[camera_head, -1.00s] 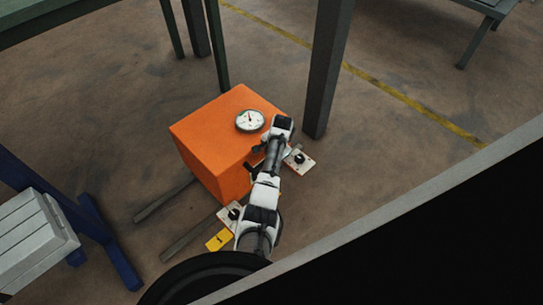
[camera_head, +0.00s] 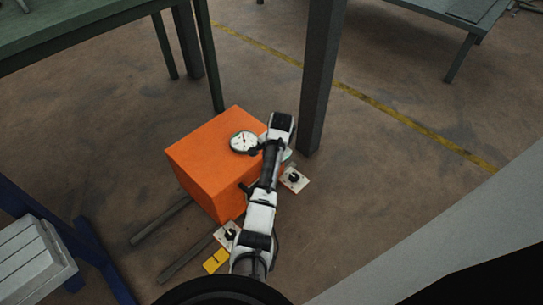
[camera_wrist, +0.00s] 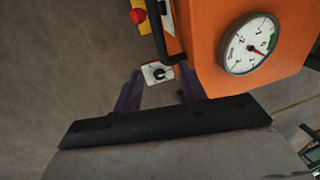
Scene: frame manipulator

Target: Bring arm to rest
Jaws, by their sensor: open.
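My arm (camera_head: 262,205) reaches up the middle of the head view, in front of the right side of an orange box (camera_head: 203,155). My gripper (camera_wrist: 160,90) shows in the wrist view as two dark purple fingers spread apart, with nothing seen held between them. In the head view the gripper is mostly hidden by the wrist. A round white gauge (camera_head: 243,141) sits on the box, and it also shows large in the wrist view (camera_wrist: 249,45). A white plate with a black knob (camera_wrist: 157,73) appears between the fingers, beyond them.
White knob plates stand right (camera_head: 294,179) and front (camera_head: 228,235) of the box, with a yellow plate (camera_head: 216,260) nearby. The wrist view shows a black handle (camera_wrist: 157,35) and red button (camera_wrist: 138,16). A dark post (camera_head: 322,80) stands behind. Floor at right is open.

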